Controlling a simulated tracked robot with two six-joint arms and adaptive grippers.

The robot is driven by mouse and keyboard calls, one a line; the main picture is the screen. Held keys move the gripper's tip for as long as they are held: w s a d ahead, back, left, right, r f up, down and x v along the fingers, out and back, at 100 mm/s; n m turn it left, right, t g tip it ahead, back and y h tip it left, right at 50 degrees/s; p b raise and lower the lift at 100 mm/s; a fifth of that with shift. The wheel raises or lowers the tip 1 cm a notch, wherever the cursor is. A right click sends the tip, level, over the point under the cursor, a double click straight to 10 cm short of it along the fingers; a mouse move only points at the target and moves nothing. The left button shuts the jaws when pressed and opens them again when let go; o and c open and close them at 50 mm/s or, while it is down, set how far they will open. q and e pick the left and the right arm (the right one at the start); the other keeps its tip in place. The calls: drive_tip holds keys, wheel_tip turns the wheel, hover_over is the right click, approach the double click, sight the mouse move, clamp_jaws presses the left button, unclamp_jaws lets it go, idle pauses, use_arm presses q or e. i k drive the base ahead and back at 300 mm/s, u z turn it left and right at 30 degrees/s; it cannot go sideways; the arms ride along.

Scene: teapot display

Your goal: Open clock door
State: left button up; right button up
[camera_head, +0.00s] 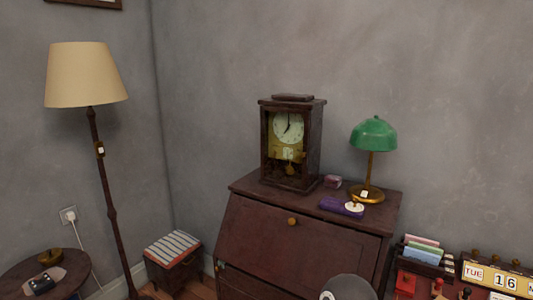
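A dark wooden mantel clock (311,149) stands upright on top of a brown wooden bureau (247,187) in the middle of the head view. Its front shows a pale round dial (288,127) with dark hands and a brass pendulum (289,169) below. The front door frame (265,140) looks flush with the case and appears shut; whether there is glass in it is hard to tell. Neither of my grippers is in view.
A green-shaded brass lamp (374,134), a purple box-like item (338,208) and a small reddish box (332,181) are right of the clock. A floor lamp (86,75) and striped stool (172,247) stand left. A rounded grey shape (350,287) shows at the bottom.

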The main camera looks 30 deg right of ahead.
sight(304, 154)
drive_tip(key=z, duration=0.2)
drive_tip(key=i, duration=0.85)
drive_tip(key=z, duration=0.65)
